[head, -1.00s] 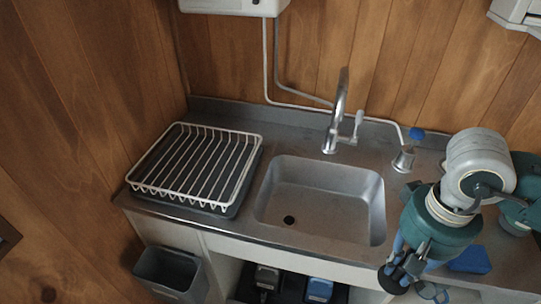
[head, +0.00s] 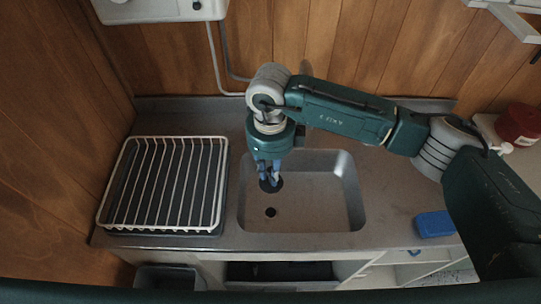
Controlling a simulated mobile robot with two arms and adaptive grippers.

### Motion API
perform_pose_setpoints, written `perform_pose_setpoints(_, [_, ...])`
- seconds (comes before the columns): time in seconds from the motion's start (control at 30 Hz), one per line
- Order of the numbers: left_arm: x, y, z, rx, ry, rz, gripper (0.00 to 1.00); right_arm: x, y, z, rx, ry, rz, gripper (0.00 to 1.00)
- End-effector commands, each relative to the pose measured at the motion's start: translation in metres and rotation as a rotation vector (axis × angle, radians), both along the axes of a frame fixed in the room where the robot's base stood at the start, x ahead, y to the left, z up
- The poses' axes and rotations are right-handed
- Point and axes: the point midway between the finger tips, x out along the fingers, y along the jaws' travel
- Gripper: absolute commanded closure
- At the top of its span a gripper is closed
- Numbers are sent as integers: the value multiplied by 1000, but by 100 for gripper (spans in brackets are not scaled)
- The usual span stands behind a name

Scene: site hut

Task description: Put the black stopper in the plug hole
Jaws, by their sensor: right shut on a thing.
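The black stopper (head: 271,186) is a dark disc held between the fingertips of my right gripper (head: 269,176). My right gripper points down over the left part of the sink (head: 325,204) and is shut on the stopper. The plug hole (head: 270,212) is a small dark round opening in the sink floor. In the picture it lies just below the stopper, uncovered. The stopper's height above the sink floor is hard to tell. My left gripper is out of view.
A white wire dish rack (head: 165,185) on a dark tray stands left of the sink. A blue sponge (head: 435,224) lies on the counter to the right. A red-lidded thing (head: 517,123) is at the far right. My right arm hides most of the tap.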

Motion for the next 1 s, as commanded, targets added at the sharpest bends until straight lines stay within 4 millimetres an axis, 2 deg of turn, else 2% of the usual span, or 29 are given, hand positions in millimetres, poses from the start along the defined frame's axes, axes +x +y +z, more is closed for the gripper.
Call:
perform_pose_setpoints(0.13, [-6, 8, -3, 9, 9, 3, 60, 0, 2, -7, -2, 0, -29, 100])
perform_pose_setpoints(0.37, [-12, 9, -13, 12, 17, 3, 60, 0, 2, -28, -1, 0, -26, 100])
perform_pose_setpoints(1.0, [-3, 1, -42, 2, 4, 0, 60, 0, 1, -92, -2, 1, -25, 100])
